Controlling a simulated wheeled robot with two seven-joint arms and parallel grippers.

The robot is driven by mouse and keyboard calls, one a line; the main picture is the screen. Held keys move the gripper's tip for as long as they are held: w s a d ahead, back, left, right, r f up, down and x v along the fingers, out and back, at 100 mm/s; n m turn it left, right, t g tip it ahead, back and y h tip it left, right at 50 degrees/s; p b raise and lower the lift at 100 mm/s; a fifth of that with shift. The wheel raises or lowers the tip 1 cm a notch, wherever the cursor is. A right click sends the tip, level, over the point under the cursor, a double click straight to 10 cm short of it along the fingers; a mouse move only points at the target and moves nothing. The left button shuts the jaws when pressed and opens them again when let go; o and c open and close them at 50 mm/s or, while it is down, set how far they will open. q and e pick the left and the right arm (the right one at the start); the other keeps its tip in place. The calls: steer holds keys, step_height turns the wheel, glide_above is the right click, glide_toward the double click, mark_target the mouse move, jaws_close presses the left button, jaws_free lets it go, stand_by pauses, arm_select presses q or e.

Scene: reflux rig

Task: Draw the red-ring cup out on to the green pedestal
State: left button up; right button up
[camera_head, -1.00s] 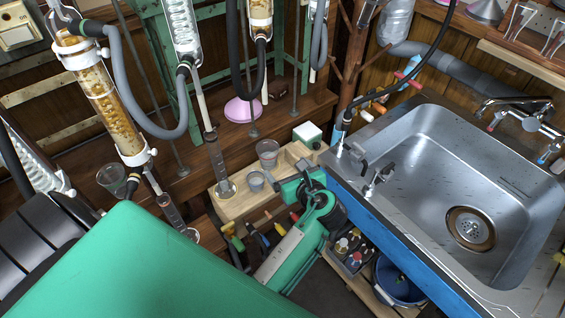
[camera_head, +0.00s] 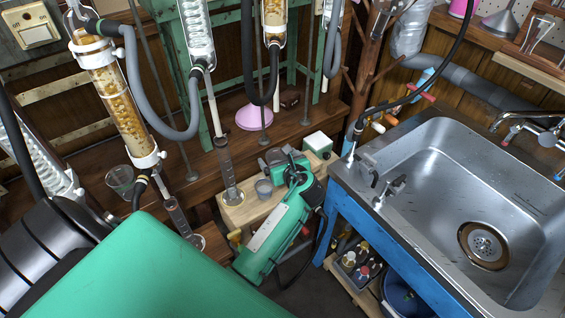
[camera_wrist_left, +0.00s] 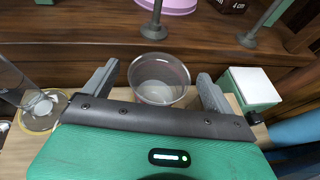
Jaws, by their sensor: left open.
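My left gripper (camera_head: 273,162) reaches over the wooden stand at the back of the floor area. In the left wrist view its fingers (camera_wrist_left: 158,88) are spread and open. A clear cup (camera_wrist_left: 159,80) stands between and slightly beyond the fingers, with no visible grip on it. In the head view that cup is mostly hidden by the gripper. My right gripper is out of view.
A tall glass cylinder (camera_head: 228,172) stands on the wooden stand (camera_head: 236,215) left of the gripper. A pink dish (camera_head: 254,117) and rod stands are behind on the bench. The steel sink (camera_head: 440,190) is to the right. Hoses hang above.

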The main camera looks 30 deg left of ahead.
arm_select(q)
steer(key=shift+c, duration=0.4)
steer(key=c, duration=1)
steer(key=shift+r+p, duration=0.35)
steer(key=shift+p, duration=0.65)
steer(key=shift+d, duration=0.1)
steer(key=shift+s+d+p, duration=0.3)
steer(key=shift+d+p, duration=0.15)
steer(key=shift+d, duration=0.2)
steer(key=shift+s+d+p, duration=0.3)
steer(key=shift+d+p, duration=0.1)
steer(key=shift+d, duration=0.25)
steer(key=shift+s+d+p, duration=0.4)
steer(key=shift+d, duration=0.5)
steer(key=shift+s+d+p, duration=0.35)
steer(key=shift+d+p, duration=0.05)
steer(key=shift+d, duration=0.55)
steer(key=shift+s+d+p, duration=0.4)
steer(key=shift+d, duration=0.5)
